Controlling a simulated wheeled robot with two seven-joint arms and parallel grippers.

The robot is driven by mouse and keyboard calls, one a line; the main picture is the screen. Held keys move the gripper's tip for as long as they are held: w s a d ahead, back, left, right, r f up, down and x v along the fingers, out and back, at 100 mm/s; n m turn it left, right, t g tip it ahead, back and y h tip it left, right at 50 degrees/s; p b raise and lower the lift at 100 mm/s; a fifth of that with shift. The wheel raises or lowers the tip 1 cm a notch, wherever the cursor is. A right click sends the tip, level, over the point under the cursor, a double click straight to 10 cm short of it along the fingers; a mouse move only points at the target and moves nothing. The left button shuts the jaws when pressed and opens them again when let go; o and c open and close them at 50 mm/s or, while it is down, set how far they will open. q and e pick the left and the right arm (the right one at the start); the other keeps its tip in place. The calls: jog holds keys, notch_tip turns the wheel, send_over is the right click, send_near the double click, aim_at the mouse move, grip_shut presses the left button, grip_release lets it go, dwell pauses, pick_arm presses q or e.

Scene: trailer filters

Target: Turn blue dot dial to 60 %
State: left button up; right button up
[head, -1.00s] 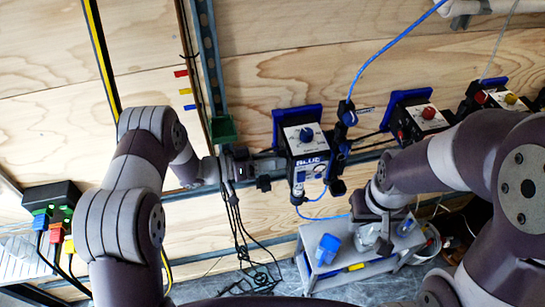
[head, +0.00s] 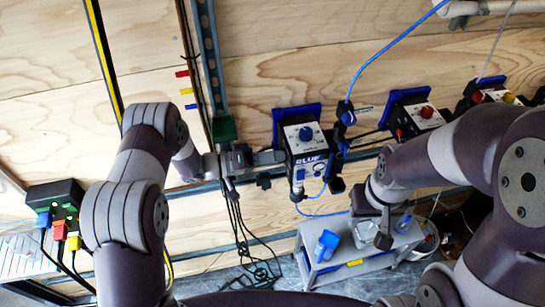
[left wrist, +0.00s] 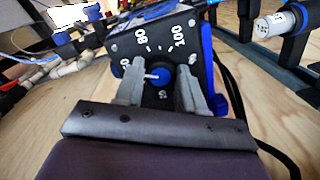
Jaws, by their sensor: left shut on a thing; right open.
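The blue-labelled box (head: 306,160) is mounted on the wooden wall in the head view, with a blue knob (head: 306,134) on its pale upper face. My left gripper (head: 280,157) is at the box's left side. In the left wrist view, its two grey fingers (left wrist: 160,88) are shut on the blue dial (left wrist: 161,77), one on each side. The dial's white pointer mark points left, toward a number partly hidden by the left finger. The scale (left wrist: 160,40) shows 80 and 100 above. My right gripper (head: 384,238) is open above the grey cart, away from the box.
Similar boxes with red knobs (head: 427,112) stand to the right on the wall. The grey cart (head: 335,275) below holds a blue container (head: 327,245). Black cables (head: 238,230) hang under my left wrist. A socket block (head: 55,205) is at far left.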

dwell(0.3)
pick_arm(q)
jog(key=o, duration=1)
jog(key=shift+o, duration=0.2)
jog(key=shift+a, duration=0.1)
jog(key=shift+a, duration=0.1)
jog(key=b+v, duration=0.4)
jog(key=v, duration=0.8)
jog(key=shift+a, duration=0.2)
jog(key=shift+s, duration=0.1)
